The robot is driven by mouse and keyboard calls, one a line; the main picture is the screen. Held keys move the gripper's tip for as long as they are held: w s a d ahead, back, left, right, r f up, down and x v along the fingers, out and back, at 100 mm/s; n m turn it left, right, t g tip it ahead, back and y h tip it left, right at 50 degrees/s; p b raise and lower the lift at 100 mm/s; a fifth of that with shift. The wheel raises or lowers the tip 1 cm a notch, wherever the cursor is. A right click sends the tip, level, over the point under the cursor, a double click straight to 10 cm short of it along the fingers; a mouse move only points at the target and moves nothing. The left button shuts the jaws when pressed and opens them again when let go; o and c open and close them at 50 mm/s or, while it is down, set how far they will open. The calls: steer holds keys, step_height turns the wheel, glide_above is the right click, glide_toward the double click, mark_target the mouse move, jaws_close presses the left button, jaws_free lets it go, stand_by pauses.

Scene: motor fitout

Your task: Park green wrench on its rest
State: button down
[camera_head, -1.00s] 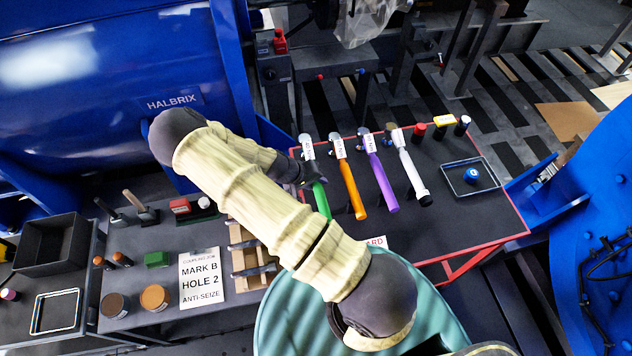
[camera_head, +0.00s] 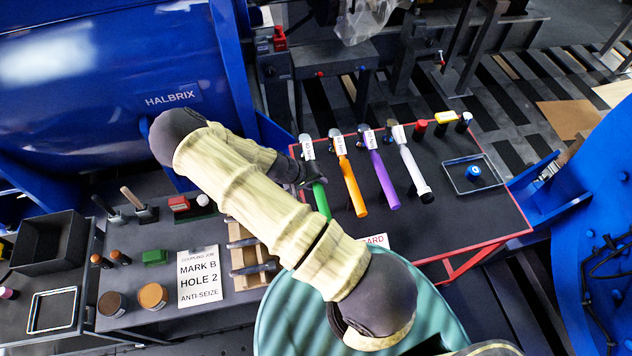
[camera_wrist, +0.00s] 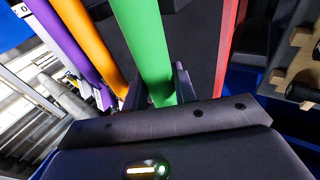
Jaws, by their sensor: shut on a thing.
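The green wrench (camera_head: 320,201) lies at the left end of a row of wrenches on the red-edged table, its labelled head at the back and its handle toward me. My gripper (camera_head: 310,178) is at its handle, partly hidden by my arm. In the wrist view the green handle (camera_wrist: 146,48) runs between my two fingers (camera_wrist: 158,88), which are shut on it. I cannot make out a separate rest for it; what lies under the wrench is hidden.
Orange (camera_head: 352,187), purple (camera_head: 382,180) and white-handled (camera_head: 414,174) wrenches lie to the right, close to the green one. A tray (camera_head: 487,188) holds a blue item. A wooden rack (camera_head: 239,234) stands on the left bench, below the blue machine (camera_head: 110,60).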

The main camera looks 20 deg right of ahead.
steer(key=c, duration=1)
jaws_free()
steer(key=shift+c, duration=0.2)
steer(key=b+v, duration=0.3)
steer(key=v, duration=1.4)
steer(key=shift+r, duration=0.15)
steer(key=shift+a, duration=0.1)
steer(key=s+r+n+t+y, duration=0.1)
steer(key=s+r+t+y, duration=0.1)
steer(key=s+r+y, duration=0.5)
steer(key=s+r, duration=0.5)
steer(key=shift+d+r+n, duration=0.15)
steer(key=shift+d+n, duration=0.1)
steer(key=shift+n, duration=0.15)
